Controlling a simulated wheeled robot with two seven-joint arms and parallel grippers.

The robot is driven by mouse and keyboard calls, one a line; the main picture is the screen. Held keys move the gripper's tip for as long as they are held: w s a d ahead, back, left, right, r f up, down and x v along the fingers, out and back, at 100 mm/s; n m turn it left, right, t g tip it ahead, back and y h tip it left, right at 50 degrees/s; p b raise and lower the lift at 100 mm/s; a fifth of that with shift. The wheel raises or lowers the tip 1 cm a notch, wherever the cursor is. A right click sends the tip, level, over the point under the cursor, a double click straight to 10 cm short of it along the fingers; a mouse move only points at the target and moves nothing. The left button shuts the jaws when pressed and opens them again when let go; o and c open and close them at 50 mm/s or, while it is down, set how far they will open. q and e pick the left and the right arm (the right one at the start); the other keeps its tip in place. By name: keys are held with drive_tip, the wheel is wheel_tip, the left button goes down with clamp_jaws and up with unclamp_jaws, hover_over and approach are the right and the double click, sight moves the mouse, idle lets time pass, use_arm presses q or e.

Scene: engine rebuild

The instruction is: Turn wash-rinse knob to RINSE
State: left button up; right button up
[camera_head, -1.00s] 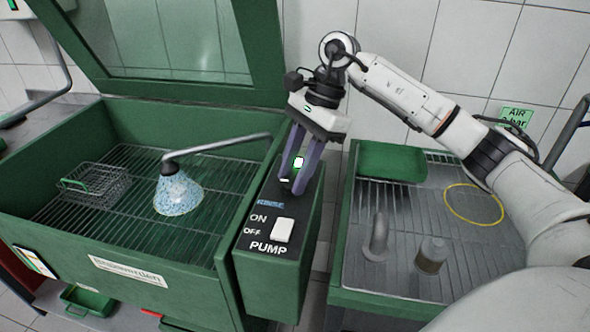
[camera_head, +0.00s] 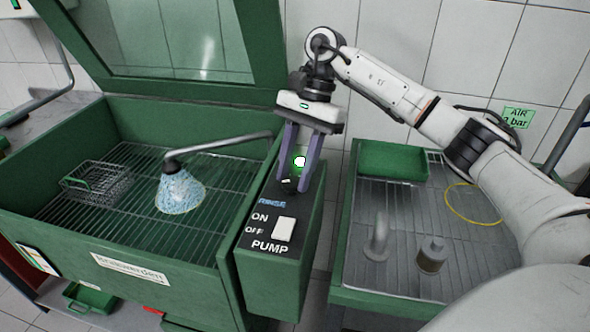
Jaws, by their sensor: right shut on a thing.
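The wash-rinse knob (camera_head: 289,184) is a small dark knob with a white mark on top of the green control box, behind the blue RINSE label (camera_head: 271,202). My right gripper (camera_head: 292,186) points down over it, its two purple fingers on either side, shut on the knob. The fingers hide part of the knob, and I cannot read which way its mark points. A round lamp (camera_head: 300,161) glows white-green between the fingers. My left gripper is not in view.
The pump switch (camera_head: 284,229) sits in front of the knob. The green wash basin (camera_head: 165,256) to the left holds a wire basket (camera_head: 97,184) and a spout with bluish spray (camera_head: 180,192). A tray table (camera_head: 400,284) stands to the right, with a cylindrical part (camera_head: 432,255) on it.

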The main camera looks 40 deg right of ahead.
drive_tip(key=o, duration=1)
drive_tip(key=shift+r, duration=0.15)
drive_tip(key=p+v, duration=0.1)
drive_tip(key=v, duration=0.9)
drive_tip(key=shift+d, duration=0.1)
